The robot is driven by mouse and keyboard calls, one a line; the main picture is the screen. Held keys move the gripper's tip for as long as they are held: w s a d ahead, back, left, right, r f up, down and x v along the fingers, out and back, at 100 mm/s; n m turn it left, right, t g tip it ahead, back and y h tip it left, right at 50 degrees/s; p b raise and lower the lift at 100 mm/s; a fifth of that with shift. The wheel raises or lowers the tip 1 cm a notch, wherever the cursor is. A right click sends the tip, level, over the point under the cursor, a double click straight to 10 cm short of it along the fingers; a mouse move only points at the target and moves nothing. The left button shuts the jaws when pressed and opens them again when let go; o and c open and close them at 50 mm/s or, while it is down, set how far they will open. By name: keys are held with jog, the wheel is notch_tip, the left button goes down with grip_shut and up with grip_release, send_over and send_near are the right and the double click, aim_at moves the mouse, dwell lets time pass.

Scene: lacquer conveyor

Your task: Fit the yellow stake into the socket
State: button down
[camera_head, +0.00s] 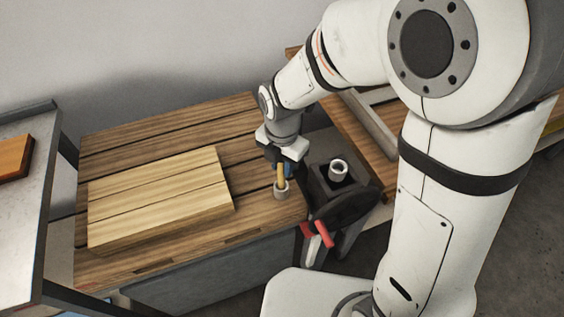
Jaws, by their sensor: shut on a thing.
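My gripper (283,163) points down over the right end of the wooden bench and is shut on the yellow stake (281,174). The stake is upright, its top hidden by the gripper. Its lower end meets a small grey round socket (281,191) near the bench's right edge. The rim hides the stake's bottom, and I cannot tell how deep it sits or whether it is inside or just behind the rim. A second, lighter round open-topped piece (338,170) stands to the right, on a dark block.
A pale plank board (160,198) lies on the bench (130,262), left of the socket. The dark block (322,185) with a red handle (323,233) stands close on the right. Something blue (290,171) shows beside the stake. A grey table (25,240) is far left.

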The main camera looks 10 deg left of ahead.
jog(key=shift+f, duration=0.4)
jog(key=c, duration=1.1)
grip_release()
jog(key=shift+r, duration=3.95)
